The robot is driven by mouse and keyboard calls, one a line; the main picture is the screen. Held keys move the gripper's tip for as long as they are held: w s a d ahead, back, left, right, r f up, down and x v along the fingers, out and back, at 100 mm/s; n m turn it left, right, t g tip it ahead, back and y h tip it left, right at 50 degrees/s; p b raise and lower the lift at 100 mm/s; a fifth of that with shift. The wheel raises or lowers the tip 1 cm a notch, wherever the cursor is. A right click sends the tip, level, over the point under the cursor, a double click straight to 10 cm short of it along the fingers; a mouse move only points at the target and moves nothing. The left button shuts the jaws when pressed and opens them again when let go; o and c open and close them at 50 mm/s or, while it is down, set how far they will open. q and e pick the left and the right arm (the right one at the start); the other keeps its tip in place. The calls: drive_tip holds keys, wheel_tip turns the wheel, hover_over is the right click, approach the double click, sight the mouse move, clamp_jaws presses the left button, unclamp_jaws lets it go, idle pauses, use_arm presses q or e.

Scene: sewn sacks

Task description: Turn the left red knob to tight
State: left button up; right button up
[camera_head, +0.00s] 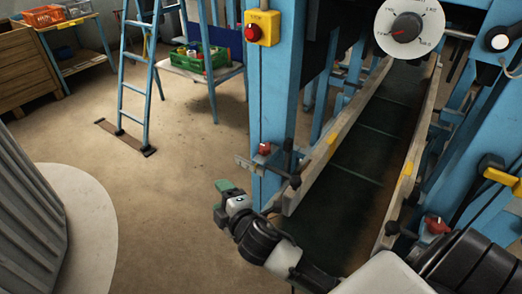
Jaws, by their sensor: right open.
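A small red knob (264,148) sits on the left blue post, beside the left rail of the conveyor. A second red knob (436,225) sits at the right rail, close to my right arm. My right gripper (222,198) has green fingertips and reaches in from the lower right. It is open and empty, in front of the left post, below and left of the left red knob and apart from it. A white round dial (428,18) with a dark, red-marked pointer hangs at the top right; its lettering is too small to read surely. My left gripper is out of view.
A dark conveyor belt (361,152) runs between two rails. A yellow box with a red button (262,28) is on the left post (278,95). A blue ladder (121,85) and a green crate (190,63) stand behind. The floor left of the gripper is clear.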

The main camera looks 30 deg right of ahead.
drive_tip(key=w+a+r+n+t+y, duration=0.2)
drive_tip(key=w+a+r+n+y, duration=0.5)
drive_tip(key=n, duration=0.8)
drive_tip(key=n+g+h, duration=0.7)
drive_tip(key=n+g, duration=1.1)
drive_tip(key=n, duration=1)
hover_over(261, 150)
drive_tip(key=shift+a+f, duration=0.1)
drive_tip(key=shift+a, duration=0.05)
drive_tip(key=shift+d+f+h, duration=0.2)
drive_tip(key=shift+d+h, duration=0.05)
drive_tip(key=shift+h, duration=0.05)
drive_tip(key=shift+n, duration=0.3)
wheel_tip(261, 150, down, 7)
drive_tip(key=shift+a+r+p, duration=0.1)
drive_tip(key=shift+p, duration=0.45)
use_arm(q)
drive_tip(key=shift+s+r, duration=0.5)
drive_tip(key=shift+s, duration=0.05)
use_arm(e)
drive_tip(key=shift+c, duration=0.3)
